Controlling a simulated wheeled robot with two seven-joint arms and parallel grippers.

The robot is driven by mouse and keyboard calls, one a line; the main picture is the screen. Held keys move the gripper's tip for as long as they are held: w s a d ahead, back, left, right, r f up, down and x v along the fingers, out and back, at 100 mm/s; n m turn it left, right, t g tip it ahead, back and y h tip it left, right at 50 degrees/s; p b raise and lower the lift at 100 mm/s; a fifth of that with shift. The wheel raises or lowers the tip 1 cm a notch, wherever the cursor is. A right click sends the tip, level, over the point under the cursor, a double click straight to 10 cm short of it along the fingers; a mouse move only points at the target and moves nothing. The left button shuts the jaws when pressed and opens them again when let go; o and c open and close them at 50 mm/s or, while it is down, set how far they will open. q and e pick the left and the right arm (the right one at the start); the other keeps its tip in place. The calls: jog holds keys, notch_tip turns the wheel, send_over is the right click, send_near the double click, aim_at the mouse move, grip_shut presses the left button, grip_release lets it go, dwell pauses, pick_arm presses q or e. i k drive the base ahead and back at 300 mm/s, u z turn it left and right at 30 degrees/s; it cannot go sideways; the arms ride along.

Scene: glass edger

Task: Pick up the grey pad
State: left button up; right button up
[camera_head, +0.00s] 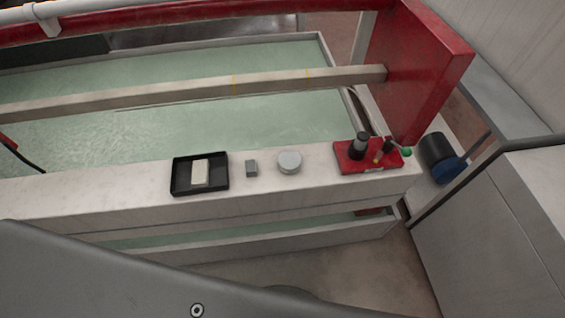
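A small grey block (251,168), which looks like the grey pad, lies on the pale ledge (120,205) of the machine. It sits between a black tray (177,189) on its left and a round, light grey lidded tin (289,162) on its right, apart from both. Nothing covers it. Neither my left nor my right gripper is in view.
A cream block (200,173) lies in the black tray. A red tray (345,165) with dark bottles and a green-tipped item stands at the ledge's right end. Behind the ledge is a water-filled trough (100,130) with a beam (200,92) across it.

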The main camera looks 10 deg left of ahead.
aim_at(251, 167)
jog(key=z, duration=0.9)
jog(key=k, duration=1.15)
jog(key=z, duration=1.05)
jog(key=i, duration=1.75)
jog(key=u, duration=1.4)
jog(key=i, duration=0.95)
jog(key=u, duration=1.2)
jog(key=i, duration=0.2)
jog(key=u, duration=0.15)
